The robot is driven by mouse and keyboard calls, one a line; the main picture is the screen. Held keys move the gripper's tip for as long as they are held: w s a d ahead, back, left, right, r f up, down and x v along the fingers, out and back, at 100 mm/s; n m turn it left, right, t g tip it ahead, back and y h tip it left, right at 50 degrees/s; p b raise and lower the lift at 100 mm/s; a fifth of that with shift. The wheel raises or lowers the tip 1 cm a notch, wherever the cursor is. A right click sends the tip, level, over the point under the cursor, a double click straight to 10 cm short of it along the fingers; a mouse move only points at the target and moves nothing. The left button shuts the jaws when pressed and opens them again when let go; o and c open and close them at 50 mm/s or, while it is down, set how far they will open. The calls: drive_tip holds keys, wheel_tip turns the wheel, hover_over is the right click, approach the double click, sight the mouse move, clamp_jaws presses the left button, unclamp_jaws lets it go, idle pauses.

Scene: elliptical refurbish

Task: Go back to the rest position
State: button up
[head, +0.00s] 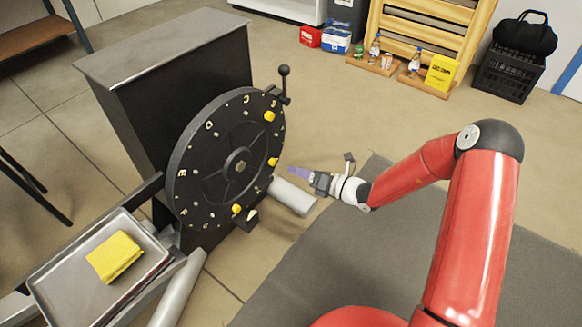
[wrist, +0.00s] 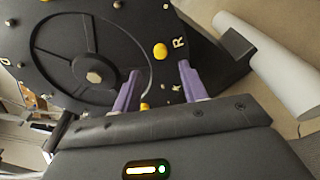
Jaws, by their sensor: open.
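My gripper (head: 308,176) is at the end of my red arm, just right of the black disc (head: 215,165) of the elliptical. Whether the fingers touch the disc cannot be told.
A grey cylinder (head: 292,196) sticks out just below my gripper. A metal tray (head: 70,290) with a yellow cloth (head: 115,257) is at lower left. A dark mat (head: 350,260) lies under my arm.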

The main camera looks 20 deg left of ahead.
drive_tip(key=shift+s+d, duration=0.1)
drive_tip(key=shift+d, duration=0.1)
idle(0.3)
drive_tip(key=s+d+r+n+g+h+p, duration=0.1)
drive_tip(key=s+d+r+n+g+h, duration=0.2)
drive_tip(key=s+r+n, duration=0.4)
drive_tip(key=s+d+r+n+g+h+p, duration=0.2)
drive_tip(key=s+d+r+n, duration=0.15)
drive_tip(key=r+n, duration=0.5)
drive_tip(key=s+d+r+n+t+h+p, duration=0.1)
drive_tip(key=s+d+r+n+t+h, duration=0.2)
drive_tip(key=d, duration=0.7)
drive_tip(key=s+d+r+n+t+h+p, duration=0.1)
drive_tip(key=s+d+r+n+t+h, duration=0.2)
drive_tip(key=s+d+r+n+h, duration=0.5)
drive_tip(key=shift+s+d+r+n+p, duration=0.35)
drive_tip(key=shift+s+d+r+n, duration=1.4)
drive_tip(key=shift+s+r, duration=0.75)
drive_tip(key=shift+s+a+f, duration=0.15)
drive_tip(key=shift+a+f, duration=0.05)
